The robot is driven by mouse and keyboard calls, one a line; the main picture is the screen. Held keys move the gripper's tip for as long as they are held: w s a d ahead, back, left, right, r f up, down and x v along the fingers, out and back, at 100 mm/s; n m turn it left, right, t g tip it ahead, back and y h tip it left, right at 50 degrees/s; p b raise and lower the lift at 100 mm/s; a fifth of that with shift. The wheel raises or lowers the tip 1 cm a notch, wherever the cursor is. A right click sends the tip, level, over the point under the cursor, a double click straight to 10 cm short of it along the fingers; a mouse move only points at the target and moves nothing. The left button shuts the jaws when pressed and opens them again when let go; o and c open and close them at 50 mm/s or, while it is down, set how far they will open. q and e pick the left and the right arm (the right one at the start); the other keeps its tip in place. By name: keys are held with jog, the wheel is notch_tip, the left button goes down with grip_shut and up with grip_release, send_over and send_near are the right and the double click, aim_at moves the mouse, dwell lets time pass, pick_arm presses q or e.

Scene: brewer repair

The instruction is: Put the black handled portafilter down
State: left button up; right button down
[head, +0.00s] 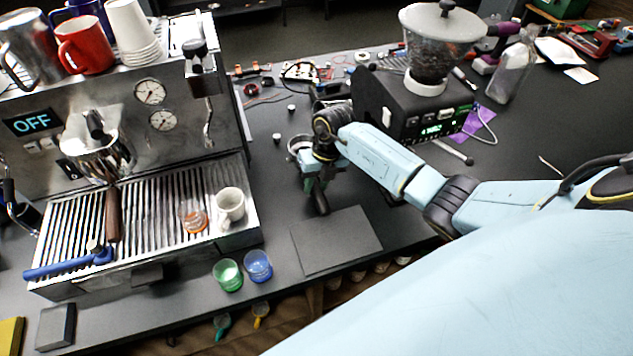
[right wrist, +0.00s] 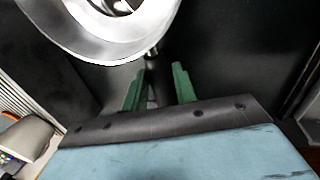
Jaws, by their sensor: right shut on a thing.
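The black handled portafilter shows in the head view as a round metal basket (head: 299,144) with a black handle (head: 320,203) pointing toward the front of the counter. My right gripper (head: 314,180) is shut on the handle, just behind a flat dark mat (head: 345,246). In the right wrist view the silver basket (right wrist: 110,35) fills the top left, and the green fingers (right wrist: 158,88) stand on either side of the black handle. I cannot tell whether the portafilter touches the counter. My left gripper is not in view.
The espresso machine (head: 195,115) stands on the left, with a white cup (head: 230,205) on its drip tray. A grinder (head: 415,110) stands behind my right arm. Green (head: 228,275) and blue (head: 258,266) glasses stand at the front. The dark mat is bare.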

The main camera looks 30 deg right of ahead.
jog(key=c, duration=1.1)
grip_release()
jog(key=shift+r+p, duration=0.3)
jog(key=r, duration=0.4)
jog(key=d+r, duration=0.1)
jog(key=r, duration=0.3)
jog(key=d+r, duration=0.1)
jog(key=r, duration=0.3)
jog(key=shift+s+d+r, duration=0.1)
jog(key=shift+s+d, duration=0.05)
jog(key=shift+s, duration=0.2)
